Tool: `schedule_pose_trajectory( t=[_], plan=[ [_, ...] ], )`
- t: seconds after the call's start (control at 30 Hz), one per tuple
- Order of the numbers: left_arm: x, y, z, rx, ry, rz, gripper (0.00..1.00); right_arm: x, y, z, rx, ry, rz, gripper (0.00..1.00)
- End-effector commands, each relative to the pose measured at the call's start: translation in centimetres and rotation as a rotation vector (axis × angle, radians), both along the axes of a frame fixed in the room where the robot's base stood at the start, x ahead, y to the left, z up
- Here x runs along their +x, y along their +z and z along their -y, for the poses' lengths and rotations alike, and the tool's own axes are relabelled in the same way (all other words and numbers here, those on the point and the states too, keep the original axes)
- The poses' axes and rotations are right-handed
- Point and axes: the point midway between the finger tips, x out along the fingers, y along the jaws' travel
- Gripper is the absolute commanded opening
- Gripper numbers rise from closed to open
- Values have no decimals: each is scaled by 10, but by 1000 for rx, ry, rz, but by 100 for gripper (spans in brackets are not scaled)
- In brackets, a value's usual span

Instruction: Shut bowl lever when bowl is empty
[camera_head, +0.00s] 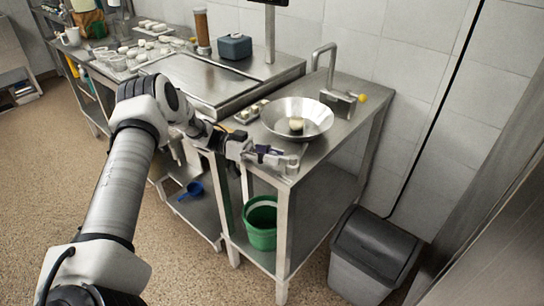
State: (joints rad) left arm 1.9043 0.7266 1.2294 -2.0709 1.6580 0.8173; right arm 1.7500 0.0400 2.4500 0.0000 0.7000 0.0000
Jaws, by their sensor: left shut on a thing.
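A wide, shallow metal bowl (314,112) sits on the steel table at the centre right. A small pale lump (296,124) lies in it, so the bowl is not empty. Behind the bowl stands a bent metal pipe with a yellow knob (362,98) on its right; I cannot tell whether this knob is the bowl lever. My left gripper (279,157) is at the table's front edge, in front of and below the bowl. It is shut on a small greyish thing (292,165), too small to identify. My right gripper is out of view.
A small tray of pale pieces (251,112) stands left of the bowl. A green bucket (260,224) and a blue scoop (190,191) are on the lower shelves. A grey bin (372,252) stands at the right. The counter at the left holds several containers.

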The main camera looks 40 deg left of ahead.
Motion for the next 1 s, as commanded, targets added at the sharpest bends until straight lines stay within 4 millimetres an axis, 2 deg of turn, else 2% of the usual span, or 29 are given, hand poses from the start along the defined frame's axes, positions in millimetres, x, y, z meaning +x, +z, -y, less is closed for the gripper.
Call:
schedule_pose_trajectory(
  t=[0.03,0.07,0.1,0.47,0.57,0.8,1.0],
  plan=[
    [0,1,0,-1,1,1,40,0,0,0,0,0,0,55],
    [0,1,0,-1,1,1,50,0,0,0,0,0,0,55],
    [0,1,0,-1,1,1,55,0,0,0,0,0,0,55],
    [-1,0,-5,0,2,1,55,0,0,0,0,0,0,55],
    [-4,0,-21,0,4,3,55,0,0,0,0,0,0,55],
    [-19,-1,-80,3,5,2,55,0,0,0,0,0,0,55],
    [-27,-1,-112,1,2,1,55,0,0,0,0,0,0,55]
  ],
)
